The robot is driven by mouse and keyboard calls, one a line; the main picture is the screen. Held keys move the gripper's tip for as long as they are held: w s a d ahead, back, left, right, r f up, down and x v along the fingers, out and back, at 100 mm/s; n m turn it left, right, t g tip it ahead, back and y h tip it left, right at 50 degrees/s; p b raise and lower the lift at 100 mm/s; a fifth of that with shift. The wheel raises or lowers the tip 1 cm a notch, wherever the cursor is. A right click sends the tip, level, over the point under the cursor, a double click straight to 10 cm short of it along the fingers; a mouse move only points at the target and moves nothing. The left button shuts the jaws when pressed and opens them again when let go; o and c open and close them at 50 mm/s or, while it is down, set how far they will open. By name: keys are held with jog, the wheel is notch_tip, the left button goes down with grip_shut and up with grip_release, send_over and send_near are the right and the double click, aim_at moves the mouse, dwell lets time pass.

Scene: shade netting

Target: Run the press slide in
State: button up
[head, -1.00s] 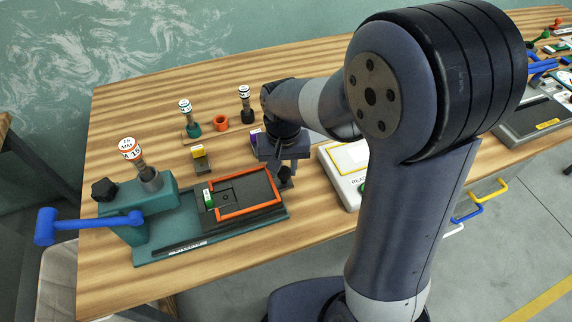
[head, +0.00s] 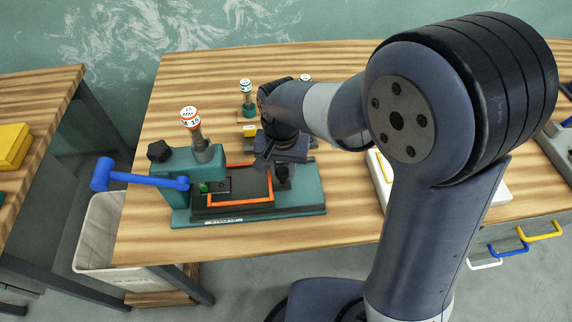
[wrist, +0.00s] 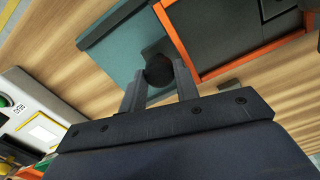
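The teal press (head: 185,165) stands on the wooden table, with a blue lever (head: 135,178) at its left. Its dark slide (head: 240,190), edged in orange, lies on the teal base (head: 312,195). The slide's left end, with a small green piece (head: 205,188), is close by the press head. Bare base shows right of the slide. My gripper (head: 280,160) is at the slide's right end. In the wrist view my gripper (wrist: 158,80) has its fingers closed on both sides of the black slide knob (wrist: 157,68). The slide (wrist: 215,35) shows beyond it.
A round-labelled stamp (head: 190,120) stands on the press. A teal stamp (head: 246,98) and a yellow-topped block (head: 249,130) stand behind. A white panel device (wrist: 30,115) lies to the right of the press. A bin (head: 100,235) is below the table's left end.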

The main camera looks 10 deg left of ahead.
jog(key=o, duration=0.5)
jog(key=shift+a, duration=0.25)
jog(key=shift+c, duration=0.2)
notch_tip(320, 180, up, 11)
jog(key=shift+f, duration=0.15)
notch_tip(320, 180, down, 10)
jog(key=shift+f, duration=0.15)
jog(key=shift+d+f, duration=0.1)
jog(key=shift+f, duration=0.2)
jog(key=shift+w+d+r, duration=0.1)
jog(key=shift+d, duration=0.25)
